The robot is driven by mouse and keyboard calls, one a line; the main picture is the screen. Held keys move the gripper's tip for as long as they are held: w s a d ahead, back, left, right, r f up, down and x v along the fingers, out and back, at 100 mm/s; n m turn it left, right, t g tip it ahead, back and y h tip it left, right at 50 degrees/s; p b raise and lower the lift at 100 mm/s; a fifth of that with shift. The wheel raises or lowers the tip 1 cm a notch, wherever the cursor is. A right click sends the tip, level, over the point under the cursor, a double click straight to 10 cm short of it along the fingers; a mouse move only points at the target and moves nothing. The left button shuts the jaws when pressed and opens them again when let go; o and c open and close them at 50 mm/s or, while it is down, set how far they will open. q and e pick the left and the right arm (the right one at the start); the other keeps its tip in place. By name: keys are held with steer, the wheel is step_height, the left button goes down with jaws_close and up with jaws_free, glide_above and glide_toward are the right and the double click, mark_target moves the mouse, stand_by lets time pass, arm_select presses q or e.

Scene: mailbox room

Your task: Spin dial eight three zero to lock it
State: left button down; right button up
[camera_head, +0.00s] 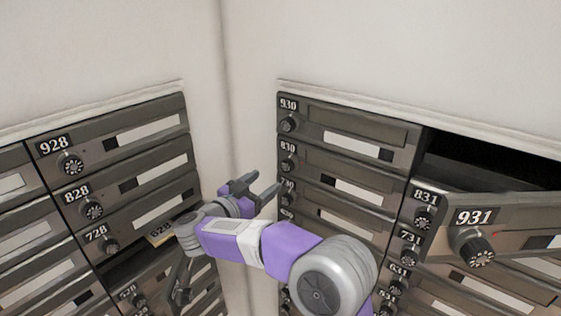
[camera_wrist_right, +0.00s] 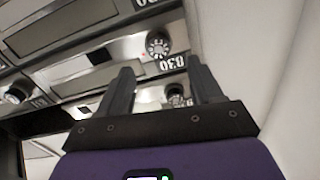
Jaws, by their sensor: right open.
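Dial 830 (camera_head: 288,163) is a small dark round knob under its 830 label on the left edge of a closed mailbox door (camera_head: 352,162). In the right wrist view the dial (camera_wrist_right: 158,44) appears upside down with its 830 label, a little beyond the fingertips. My right gripper (camera_head: 267,180) is open and empty, just left of the 830 column and slightly below the dial. Its two fingers (camera_wrist_right: 157,68) also show in the right wrist view, apart from the dial. My left gripper is not in view.
Dial 930 (camera_head: 289,123) is above. Box 931 (camera_head: 475,235) has its door swung open at the right, partly covering neighbouring boxes. Another bank of mailboxes (camera_head: 110,160) stands at the left, with an open box near 628. A bare wall corner (camera_head: 232,120) lies between the banks.

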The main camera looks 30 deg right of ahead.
mark_target(285, 167)
steer(key=p+x, duration=0.1)
steer(key=x, duration=0.6)
steer(key=shift+d+r, duration=0.1)
steer(key=shift+d, duration=0.25)
steer(key=shift+c, duration=0.4)
steer(key=c, duration=1)
